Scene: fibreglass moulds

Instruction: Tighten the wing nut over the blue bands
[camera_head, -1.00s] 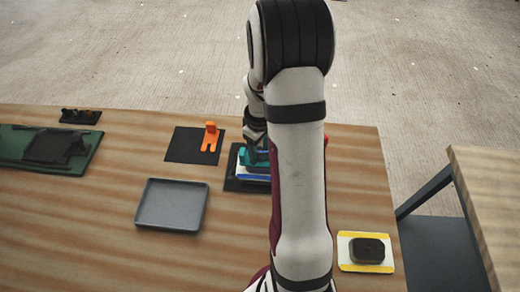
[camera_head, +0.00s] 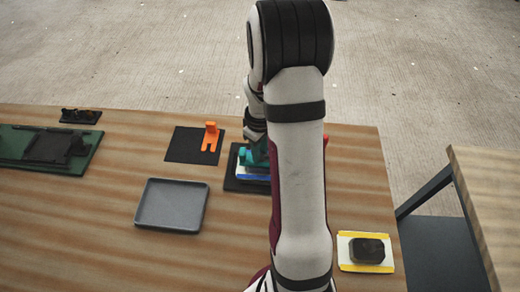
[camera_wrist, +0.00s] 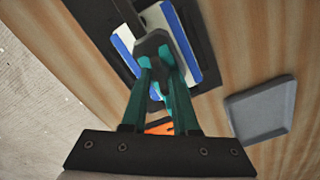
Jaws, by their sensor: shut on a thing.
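A white plate with blue bands (camera_wrist: 184,42) lies on a black base in the wrist view. It also shows in the head view as a blue and white edge (camera_head: 252,171), partly hidden by my arm. A dark grey piece (camera_wrist: 152,43), apparently the wing nut, sits over the plate. My gripper's teal fingers (camera_wrist: 157,66) are shut on it from both sides. In the head view my gripper (camera_head: 256,153) is low over the blue-banded mould, partly hidden behind my arm. The nut's wings and thread cannot be made out.
A grey tray (camera_head: 172,205) lies left of the mould. An orange forked piece (camera_head: 210,137) is on a black mat (camera_head: 183,146). A yellow-banded plate (camera_head: 364,252) with a dark block is at right. A green board (camera_head: 87,161) is at far left.

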